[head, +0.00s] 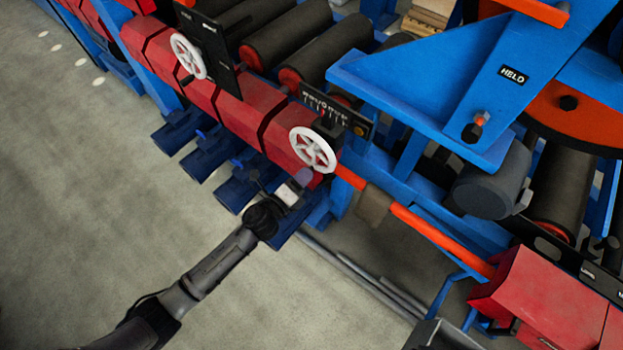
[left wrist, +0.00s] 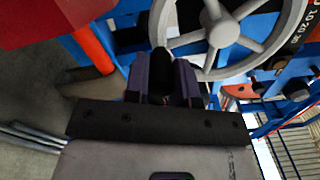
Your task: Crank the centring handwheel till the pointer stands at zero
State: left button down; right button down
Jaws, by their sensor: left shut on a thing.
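The white spoked handwheel (head: 312,149) is on the red housing, in the middle of the head view. It also fills the top of the left wrist view (left wrist: 218,34). My left gripper (head: 303,177) is at the wheel's lower edge, its fingers (left wrist: 162,80) shut around the dark crank handle (left wrist: 160,62). The fingers hide part of the handle. A dark scale plate (head: 325,104) with small white marks stands behind the wheel, and some of its numbers show in the left wrist view (left wrist: 300,28). I cannot make out the pointer or its reading. My right gripper is not in view.
A second white handwheel (head: 188,56) sits further up left beside a black panel (head: 210,45). Dark rollers (head: 285,35) and a blue frame (head: 400,95) lie behind. An orange bar (head: 430,232) runs to a red box (head: 535,290). The grey floor at left is clear.

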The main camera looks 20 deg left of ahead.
pick_arm(q)
jog(key=shift+w+a+f+m, duration=0.1)
jog(key=shift+a+m, duration=0.2)
jog(key=shift+m, duration=0.1)
dwell(0.3)
jog(key=c, duration=0.9)
grip_release()
jog(key=shift+c, duration=0.2)
jog(key=b+v, duration=0.1)
jog(key=v, duration=1.3)
jog(key=shift+w, duration=0.15)
